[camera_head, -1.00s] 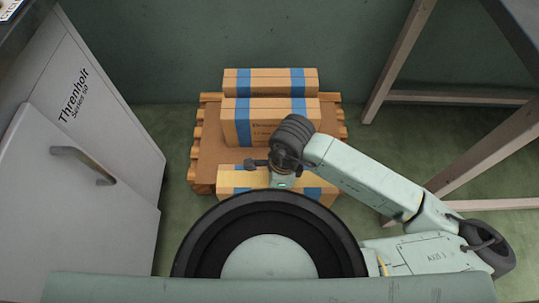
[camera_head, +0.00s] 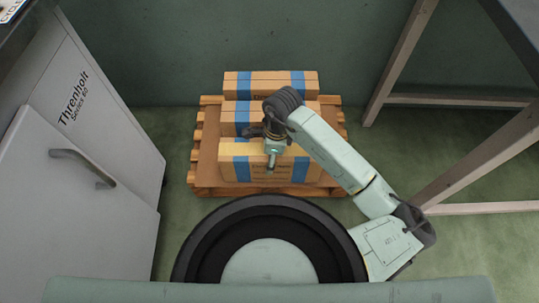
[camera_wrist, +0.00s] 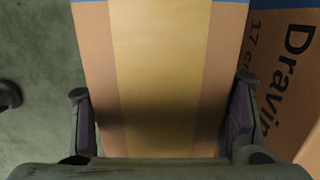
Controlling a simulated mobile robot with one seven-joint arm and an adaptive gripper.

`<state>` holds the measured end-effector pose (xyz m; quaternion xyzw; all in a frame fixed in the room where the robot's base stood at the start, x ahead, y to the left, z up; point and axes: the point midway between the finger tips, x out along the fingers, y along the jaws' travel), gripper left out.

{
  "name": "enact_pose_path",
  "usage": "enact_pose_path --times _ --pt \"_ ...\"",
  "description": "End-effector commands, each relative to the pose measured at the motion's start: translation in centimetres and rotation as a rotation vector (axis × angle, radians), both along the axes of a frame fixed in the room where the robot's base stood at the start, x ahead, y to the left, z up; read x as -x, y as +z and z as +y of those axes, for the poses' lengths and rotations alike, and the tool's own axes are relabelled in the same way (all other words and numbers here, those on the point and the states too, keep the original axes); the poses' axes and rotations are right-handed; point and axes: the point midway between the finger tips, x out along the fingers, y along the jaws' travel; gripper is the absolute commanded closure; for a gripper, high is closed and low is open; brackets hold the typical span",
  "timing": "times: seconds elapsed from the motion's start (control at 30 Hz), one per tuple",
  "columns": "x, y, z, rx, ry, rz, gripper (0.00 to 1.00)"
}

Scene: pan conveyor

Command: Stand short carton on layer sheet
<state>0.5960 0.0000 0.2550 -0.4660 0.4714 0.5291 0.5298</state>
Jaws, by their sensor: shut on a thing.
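The short carton (camera_head: 237,163), tan with blue bands and a pale tape strip on top, is at the front of the pallet, over the layer sheet. It also fills the middle of the wrist view (camera_wrist: 160,60). My gripper (camera_wrist: 163,90) is shut on its two sides. In the head view my gripper (camera_head: 272,150) covers part of the carton's top. The brown layer sheet (camera_head: 207,152) shows as a strip left of the carton. I cannot tell whether the carton's base touches the sheet.
Two similar cartons stand behind, a middle one (camera_head: 228,122) and a back one (camera_head: 270,84). A wooden pallet (camera_head: 200,189) lies under the sheet. A white cabinet (camera_head: 90,140) is at left, and a wooden-legged frame (camera_head: 400,60) at right. Green floor is clear around the pallet.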

Motion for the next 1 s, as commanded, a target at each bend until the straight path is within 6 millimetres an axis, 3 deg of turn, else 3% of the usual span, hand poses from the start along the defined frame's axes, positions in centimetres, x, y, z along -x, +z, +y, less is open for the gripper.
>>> enact_pose_path --times 0.33,0.37,0.4,0.63,1.0 --pt "-0.05 -0.25 -0.01 0.000 0.002 -0.003 0.87" --pt "-0.02 -0.21 0.01 0.000 0.002 -0.002 0.32" --pt "-0.02 -0.15 0.01 0.000 0.001 -0.002 0.30" --pt "-0.02 -0.14 0.00 0.000 0.001 -0.002 0.14" --pt "-0.02 0.10 0.00 0.000 0.001 -0.002 0.14"
